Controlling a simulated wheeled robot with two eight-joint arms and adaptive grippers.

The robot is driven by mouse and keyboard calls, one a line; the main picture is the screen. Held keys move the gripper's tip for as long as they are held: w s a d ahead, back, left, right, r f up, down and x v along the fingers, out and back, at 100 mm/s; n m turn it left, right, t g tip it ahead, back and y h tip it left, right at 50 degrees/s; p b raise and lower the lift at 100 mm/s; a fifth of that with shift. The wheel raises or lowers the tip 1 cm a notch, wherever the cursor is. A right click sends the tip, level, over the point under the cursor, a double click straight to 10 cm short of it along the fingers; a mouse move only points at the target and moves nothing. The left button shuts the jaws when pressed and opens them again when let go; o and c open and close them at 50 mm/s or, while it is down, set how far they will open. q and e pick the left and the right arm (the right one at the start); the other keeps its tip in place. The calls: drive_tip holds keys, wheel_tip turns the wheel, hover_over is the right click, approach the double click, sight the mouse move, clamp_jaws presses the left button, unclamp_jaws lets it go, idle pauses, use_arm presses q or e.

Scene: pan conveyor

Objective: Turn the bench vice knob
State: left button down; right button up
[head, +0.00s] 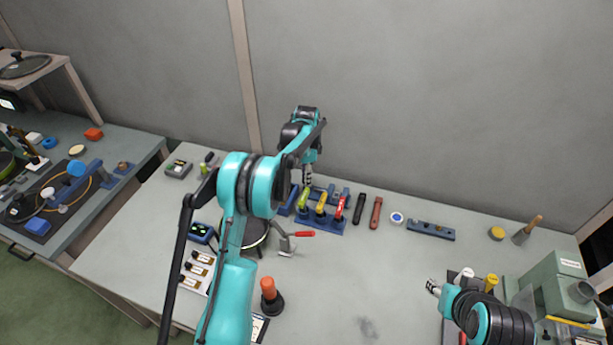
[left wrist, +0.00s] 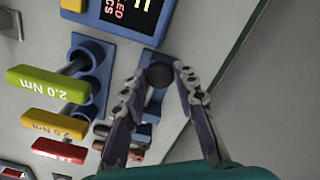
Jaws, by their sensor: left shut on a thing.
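The bench vice is a small blue body (head: 337,194) behind the screwdriver rack in the head view, partly hidden by my left arm. In the left wrist view its dark round knob (left wrist: 160,76) lies between the fingertips of my left gripper (left wrist: 155,80), which is shut on it. In the head view my left gripper (head: 308,178) points down at the back of the bench. My right gripper (head: 433,287) is at the lower right, away from the vice; its finger opening is too small to read.
A blue rack (head: 322,226) of torque screwdrivers with yellow-green, orange and red handles stands just in front of the vice. Dark and brown tools (head: 375,213) and a blue level (head: 431,231) lie to the right. The bench's front middle is clear.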

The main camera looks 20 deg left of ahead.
use_arm(q)
drive_tip(key=m, duration=0.6)
drive_tip(key=shift+m, duration=0.3)
drive_tip(key=m, duration=0.6)
drive_tip(key=shift+m, duration=0.4)
drive_tip(key=c, duration=1.2)
unclamp_jaws()
drive_tip(key=shift+r, duration=0.1)
wheel_tip(320, 180, up, 12)
drive_tip(key=shift+f, duration=0.1)
